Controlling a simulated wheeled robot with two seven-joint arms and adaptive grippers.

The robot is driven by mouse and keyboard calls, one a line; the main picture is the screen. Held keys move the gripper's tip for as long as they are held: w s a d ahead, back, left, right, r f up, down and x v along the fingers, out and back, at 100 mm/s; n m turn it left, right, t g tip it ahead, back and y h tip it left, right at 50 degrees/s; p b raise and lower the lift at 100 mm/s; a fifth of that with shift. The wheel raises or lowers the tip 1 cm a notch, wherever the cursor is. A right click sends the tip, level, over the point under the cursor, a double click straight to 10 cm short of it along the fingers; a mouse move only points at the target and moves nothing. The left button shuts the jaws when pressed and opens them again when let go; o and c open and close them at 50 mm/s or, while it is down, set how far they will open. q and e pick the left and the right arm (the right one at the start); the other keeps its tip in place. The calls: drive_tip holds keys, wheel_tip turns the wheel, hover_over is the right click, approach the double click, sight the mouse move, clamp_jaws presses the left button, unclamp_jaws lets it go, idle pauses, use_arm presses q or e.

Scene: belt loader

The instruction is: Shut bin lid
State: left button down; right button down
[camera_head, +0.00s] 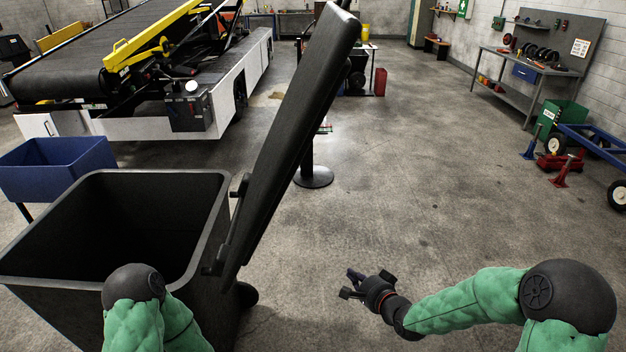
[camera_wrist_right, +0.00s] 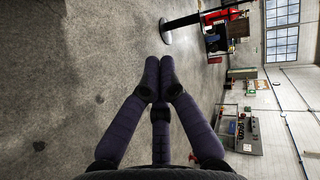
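The black bin (camera_head: 212,215) stands at the lower left in the head view, its top open and its inside dark and bare. Its black lid (camera_head: 300,125) is hinged at the bin's right rim. The lid stands raised, tilted up and to the right. My right gripper (camera_head: 350,284) is right of the bin and lid, low over the floor, apart from both.
A blue tub (camera_head: 58,168) stands behind the bin at left. The belt loader (camera_head: 180,125) is beyond it. A post on a round base (camera_head: 313,177) stands behind the lid. A workbench (camera_head: 520,72) and blue cart (camera_head: 595,138) are at right. The middle floor is clear.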

wheel_tip(320, 180, up, 29)
drive_tip(key=a+m+t+y+b, duration=0.2)
drive_tip(key=t+y+b, duration=0.15)
drive_tip(key=y, duration=0.45)
drive_tip(key=w+a+r+b, duration=0.2)
drive_tip(key=w+a+r, duration=0.2)
drive_tip(key=a, duration=0.5)
drive_tip(key=shift+w+a+r, duration=0.25)
drive_tip(key=shift+w+a, duration=0.15)
drive_tip(key=shift+w, duration=0.75)
drive_tip(key=shift+a+r, duration=0.1)
